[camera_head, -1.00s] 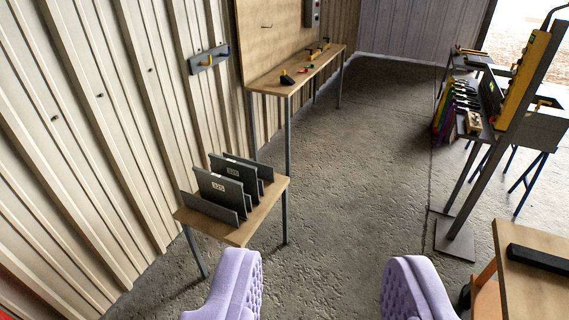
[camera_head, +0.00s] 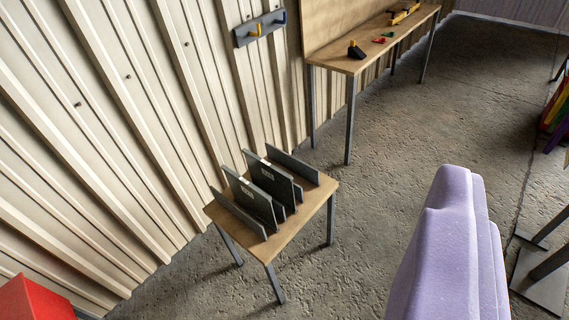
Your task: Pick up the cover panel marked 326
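Two dark grey cover panels stand on edge in a slotted rack on a small wooden table in the middle of the view. The nearer panel (camera_head: 251,199) has a pale number label. The other panel (camera_head: 273,182) stands behind it to the right, also labelled. Both labels are too small to read for certain, so I cannot tell which is 326. My gripper (camera_head: 455,185) shows as one lilac padded finger at the lower right, nearer the camera and apart from the panels. The second finger cannot be made out. I see nothing held.
The small table (camera_head: 312,218) stands by the corrugated wall (camera_head: 110,150). A long bench (camera_head: 352,62) with small parts is behind it. A wall rack with hooks (camera_head: 260,28) hangs above. A red box (camera_head: 35,300) is lower left. The concrete floor between is clear.

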